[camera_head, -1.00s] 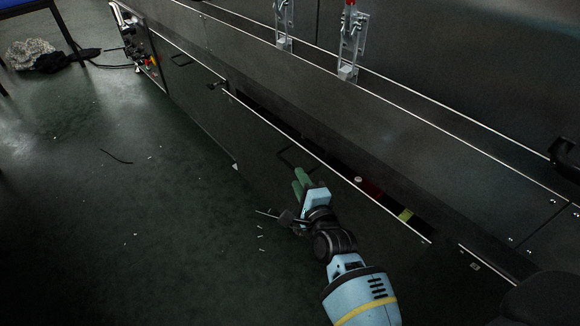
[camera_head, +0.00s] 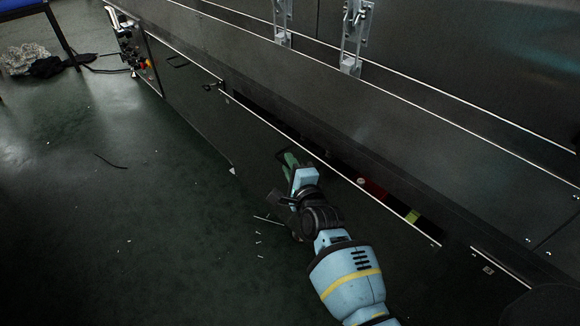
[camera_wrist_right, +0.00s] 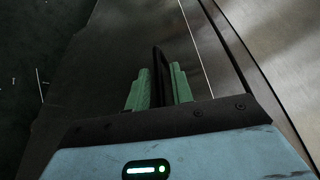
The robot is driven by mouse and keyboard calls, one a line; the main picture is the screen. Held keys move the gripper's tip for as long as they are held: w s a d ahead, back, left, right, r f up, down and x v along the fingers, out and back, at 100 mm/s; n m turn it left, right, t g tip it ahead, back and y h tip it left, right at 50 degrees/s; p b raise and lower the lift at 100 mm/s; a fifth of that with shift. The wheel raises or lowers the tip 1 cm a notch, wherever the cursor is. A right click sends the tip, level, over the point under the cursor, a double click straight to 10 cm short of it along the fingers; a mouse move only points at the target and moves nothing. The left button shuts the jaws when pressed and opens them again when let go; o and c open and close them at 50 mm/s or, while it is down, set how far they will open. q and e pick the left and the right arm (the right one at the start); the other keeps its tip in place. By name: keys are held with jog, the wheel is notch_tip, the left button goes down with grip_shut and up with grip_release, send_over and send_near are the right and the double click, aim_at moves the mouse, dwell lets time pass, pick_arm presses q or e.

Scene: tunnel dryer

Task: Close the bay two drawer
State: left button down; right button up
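The bay two drawer (camera_head: 250,146) is a long dark drawer low in the dryer's side. It stands partly out, with a dark gap behind its pale top edge. Its black loop handle (camera_head: 287,153) is on the front; in the wrist view the handle (camera_wrist_right: 161,62) shows between green fingers. My right gripper (camera_head: 290,162) is at this handle, and its fingers (camera_wrist_right: 159,92) look closed around the bar with little gap. The fingertips' contact is partly hidden. My left gripper is in neither view.
Inside the drawer gap lie a red item (camera_head: 374,189) and a yellow-green item (camera_head: 412,216). Another dark panel with a handle (camera_head: 178,62) is further left. Small scraps (camera_head: 258,242) lie on the otherwise open green floor.

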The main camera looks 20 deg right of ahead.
aim_at(303, 159)
grip_shut()
jog(key=d, duration=0.1)
jog(key=w+d, duration=0.1)
jog(key=d, duration=0.2)
jog(key=shift+w, duration=0.25)
jog(key=shift+d, duration=0.1)
jog(key=shift+r, duration=0.1)
jog(key=shift+o, duration=0.7)
grip_release()
jog(key=shift+d, duration=0.1)
jog(key=shift+o, duration=0.4)
